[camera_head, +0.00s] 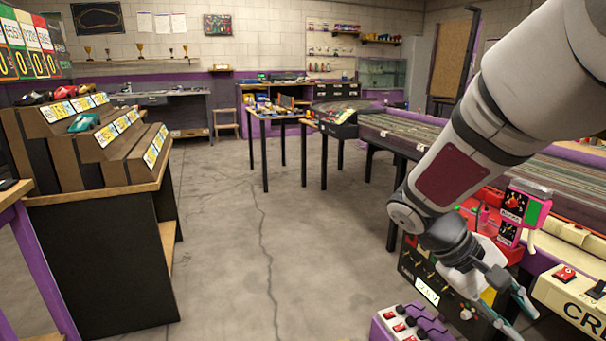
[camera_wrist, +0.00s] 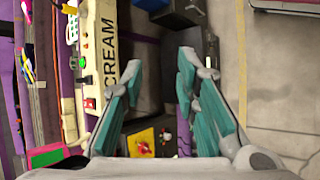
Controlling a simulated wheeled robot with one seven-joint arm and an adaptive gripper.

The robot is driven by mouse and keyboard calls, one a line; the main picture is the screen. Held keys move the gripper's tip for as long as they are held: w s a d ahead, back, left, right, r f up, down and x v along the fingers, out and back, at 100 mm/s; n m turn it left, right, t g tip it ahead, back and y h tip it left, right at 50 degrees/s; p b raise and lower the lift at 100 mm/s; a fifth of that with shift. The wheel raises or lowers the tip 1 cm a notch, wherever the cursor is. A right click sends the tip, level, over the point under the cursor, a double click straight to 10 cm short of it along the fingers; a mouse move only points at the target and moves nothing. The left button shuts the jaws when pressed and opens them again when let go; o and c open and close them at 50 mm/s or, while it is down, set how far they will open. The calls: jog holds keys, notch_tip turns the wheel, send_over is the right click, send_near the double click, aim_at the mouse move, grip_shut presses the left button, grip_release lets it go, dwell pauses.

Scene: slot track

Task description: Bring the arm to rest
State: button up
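My gripper (camera_wrist: 158,75) is open and empty in the wrist view. Its two teal-padded fingers stand apart, with only dark space and the floor area beyond between them. In the head view my gripper (camera_head: 510,305) hangs at the lower right, in front of a cream box with red switches (camera_head: 575,290). My arm reaches in from the upper right and bends downward to it.
A purple box with switches (camera_head: 405,325) stands close left of the gripper. The slot track table (camera_head: 410,130) runs along the right. A stepped wooden display (camera_head: 85,140) stands on a dark cabinet at left. The concrete floor (camera_head: 225,260) between is clear.

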jog(key=s+a+r+m+t+y, duration=0.15)
jog(key=s+a+y, duration=0.25)
jog(key=s+a, duration=0.5)
jog(key=s+a+r+t+y, duration=0.25)
jog(key=s+a+y, duration=0.25)
jog(key=s, duration=0.7)
notch_tip(320, 180, up, 32)
jog(key=t+p, duration=0.3)
jog(key=p, duration=2.6)
jog(key=shift+s+f+t, duration=0.15)
jog(key=shift+f+t, duration=0.05)
jog(key=shift+t, duration=0.2)
jog(key=shift+d, duration=0.1)
